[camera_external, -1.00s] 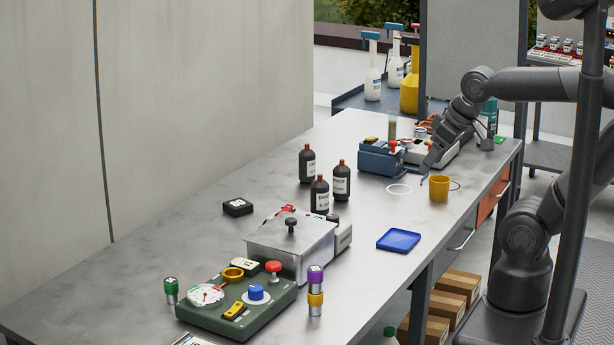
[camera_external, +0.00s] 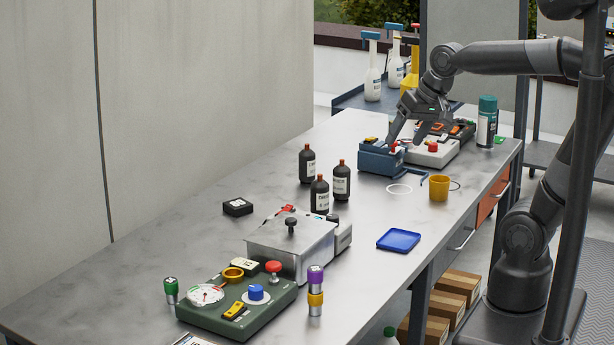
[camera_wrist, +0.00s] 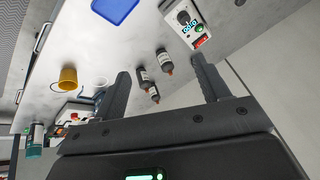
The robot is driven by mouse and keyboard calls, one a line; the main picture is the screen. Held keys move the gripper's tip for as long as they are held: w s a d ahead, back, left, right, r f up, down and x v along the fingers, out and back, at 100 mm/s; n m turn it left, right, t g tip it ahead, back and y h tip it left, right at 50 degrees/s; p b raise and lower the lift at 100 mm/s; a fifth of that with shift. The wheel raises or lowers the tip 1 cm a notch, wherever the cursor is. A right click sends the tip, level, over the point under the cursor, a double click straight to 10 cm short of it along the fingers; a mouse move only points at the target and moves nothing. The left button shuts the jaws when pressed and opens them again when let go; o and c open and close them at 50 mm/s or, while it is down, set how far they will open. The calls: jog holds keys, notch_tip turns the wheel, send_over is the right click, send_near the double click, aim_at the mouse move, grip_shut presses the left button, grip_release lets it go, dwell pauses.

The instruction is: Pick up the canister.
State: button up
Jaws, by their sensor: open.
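A teal-and-white can (camera_external: 487,121) stands upright at the far right of the bench; it is the clearest canister-like thing in view. It also shows at the lower left of the wrist view (camera_wrist: 35,138). My gripper (camera_external: 405,138) is open, fingers down, left of this can and above the blue device and the white device. A greyish cylinder seen earlier behind the blue device is now hidden by my gripper or arm; I cannot tell which. In the wrist view nothing shows held between the fingers (camera_wrist: 161,68).
The blue device (camera_external: 380,159) and white device (camera_external: 432,152) stand below my gripper. Nearby are a yellow cup (camera_external: 439,187), dark bottles (camera_external: 341,180) and a blue tray (camera_external: 398,240). A metal box (camera_external: 290,243) and green panel (camera_external: 236,307) stand nearer. The bench's left side is mostly clear.

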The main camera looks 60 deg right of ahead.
jog(key=w+d+r+m, duration=0.2)
jog(key=w+d+m, duration=0.3)
jog(key=w+m, duration=0.5)
jog(key=m+g, duration=0.1)
jog(key=m, duration=1.8)
send_near(310, 150)
notch_tip(310, 150, down, 2)
jog(key=x, duration=1)
jog(key=shift+w+a+f, duration=0.1)
jog(key=shift+w+f, duration=0.15)
jog(key=shift+w, duration=0.15)
jog(key=shift+c, duration=0.2)
jog(key=shift+r, duration=0.1)
jog(key=c, duration=1.2)
